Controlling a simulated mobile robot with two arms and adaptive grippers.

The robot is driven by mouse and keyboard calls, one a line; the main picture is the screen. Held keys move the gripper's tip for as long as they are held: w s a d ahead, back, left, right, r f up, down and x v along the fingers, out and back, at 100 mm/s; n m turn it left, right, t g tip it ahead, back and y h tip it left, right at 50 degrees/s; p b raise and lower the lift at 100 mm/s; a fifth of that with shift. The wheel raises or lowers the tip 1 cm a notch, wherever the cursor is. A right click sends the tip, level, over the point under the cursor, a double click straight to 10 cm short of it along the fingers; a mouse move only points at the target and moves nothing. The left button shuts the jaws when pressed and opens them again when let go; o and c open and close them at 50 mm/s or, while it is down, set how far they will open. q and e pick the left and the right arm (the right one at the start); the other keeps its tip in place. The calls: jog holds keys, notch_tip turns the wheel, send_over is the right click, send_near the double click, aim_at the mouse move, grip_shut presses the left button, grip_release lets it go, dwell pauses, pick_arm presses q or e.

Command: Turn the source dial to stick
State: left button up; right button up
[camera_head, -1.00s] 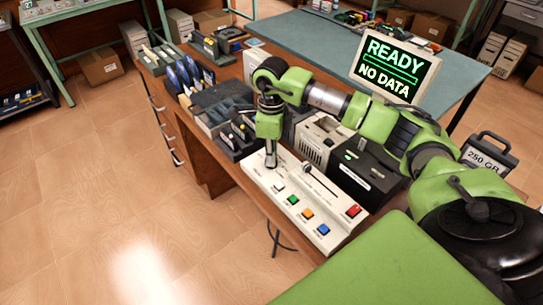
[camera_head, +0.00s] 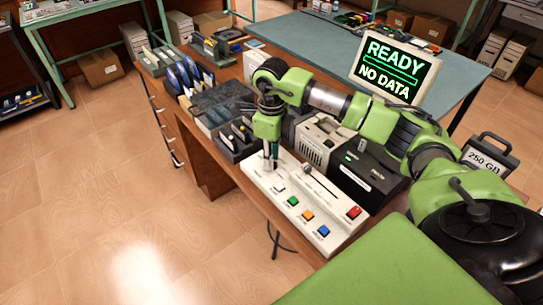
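A white control panel (camera_head: 306,199) lies on the brown desk. It has several coloured buttons, including a green one (camera_head: 292,201), an orange one (camera_head: 307,215), a blue one (camera_head: 323,231) and a red one (camera_head: 353,212), plus a slider (camera_head: 318,177). My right gripper (camera_head: 270,166) points down at the panel's far left end, with its fingertips at or just above the surface. The source dial cannot be made out; the gripper covers that end. Whether the fingers are closed on something is too small to tell. My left gripper is not in view.
Dark trays and tools (camera_head: 215,105) fill the desk's left part. A monitor (camera_head: 395,69) reads "READY NO DATA". Open tiled floor lies left of the desk.

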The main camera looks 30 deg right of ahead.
dwell(0.3)
notch_tip(320, 180, up, 12)
dwell(0.5)
dwell(0.3)
